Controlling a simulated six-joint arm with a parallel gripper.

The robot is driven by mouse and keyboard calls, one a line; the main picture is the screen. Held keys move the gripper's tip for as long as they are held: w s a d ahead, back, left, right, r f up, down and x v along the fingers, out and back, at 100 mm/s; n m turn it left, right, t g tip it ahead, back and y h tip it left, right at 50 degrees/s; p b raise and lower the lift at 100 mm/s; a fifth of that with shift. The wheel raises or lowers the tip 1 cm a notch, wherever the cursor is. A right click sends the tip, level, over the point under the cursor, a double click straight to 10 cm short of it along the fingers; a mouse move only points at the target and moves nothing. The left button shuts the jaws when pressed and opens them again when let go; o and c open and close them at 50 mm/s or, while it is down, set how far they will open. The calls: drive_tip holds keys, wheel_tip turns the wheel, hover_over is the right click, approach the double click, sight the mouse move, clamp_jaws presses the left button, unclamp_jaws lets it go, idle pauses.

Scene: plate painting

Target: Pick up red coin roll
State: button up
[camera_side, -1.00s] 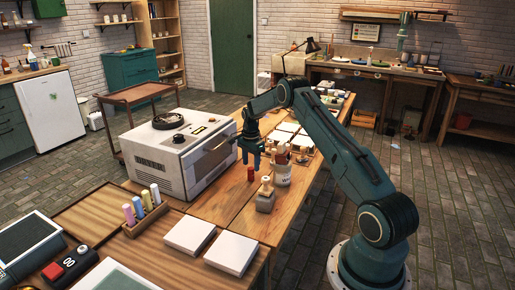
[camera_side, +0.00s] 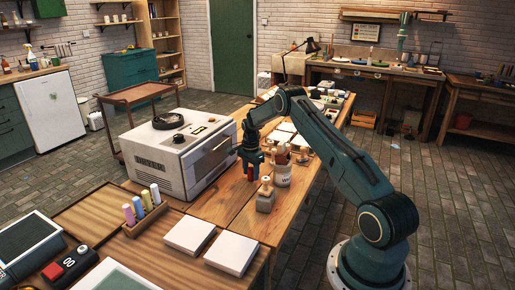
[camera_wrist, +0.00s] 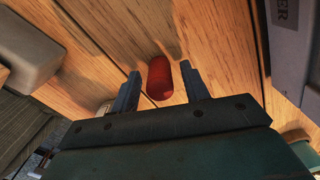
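The red coin roll (camera_wrist: 159,78) is in the middle of the wrist view, between the two fingers of my gripper (camera_wrist: 161,72). A gap shows on each side of the roll, so the fingers are open and not closed on it. In the side view my gripper (camera_side: 250,174) points down over the wooden table, with its fingers around the roll (camera_side: 250,173). The roll stands on the table there, partly hidden by the fingers.
A large white oven (camera_side: 165,155) is to the left. White tiles (camera_side: 231,253) and a rack of colored rolls (camera_side: 145,222) are nearer the camera.

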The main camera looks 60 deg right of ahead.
sight(251, 168)
clamp_jaws()
drive_tip(key=shift+r, duration=0.15)
wheel_tip(251, 168, up, 20)
idle(0.7)
idle(0.4)
